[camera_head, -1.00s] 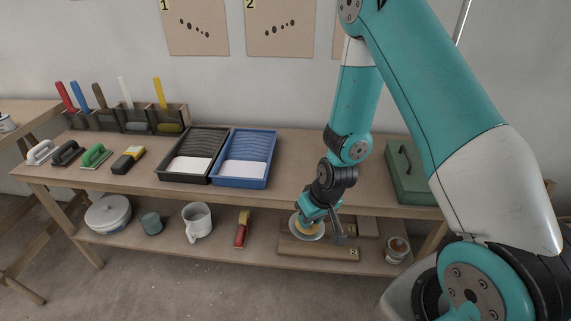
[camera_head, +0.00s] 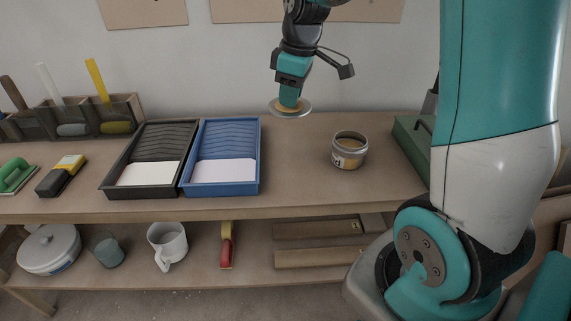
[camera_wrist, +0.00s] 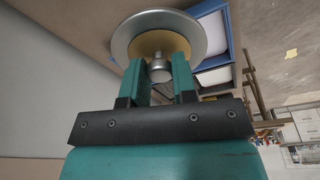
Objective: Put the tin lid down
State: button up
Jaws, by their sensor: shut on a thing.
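My gripper (camera_head: 290,98) is shut on the tin lid (camera_head: 282,112), a round silvery disc with a tan middle. It holds the lid roughly level, seemingly raised above the back of the bench, right of the blue tray. In the wrist view, my gripper (camera_wrist: 160,75) has its two teal fingers around the lid's knob, and the lid (camera_wrist: 122,42) shows its wide metal rim. An open tin (camera_head: 349,157) with a tan label and brownish inside stands upright on the bench top, nearer the front and to the right of the lid.
The bench top (camera_head: 300,165) is bare between the blue tray (camera_head: 222,187) and the tin. A black tray (camera_head: 120,186) lies further left. A green box (camera_head: 410,140) stands at right. The lower shelf (camera_head: 200,268) holds a mug (camera_head: 167,242), a brush (camera_head: 227,245) and wood pieces (camera_head: 320,257).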

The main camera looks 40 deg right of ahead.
notch_tip(320, 180, down, 17)
jog(key=b, duration=0.3)
jog(key=o, duration=0.9)
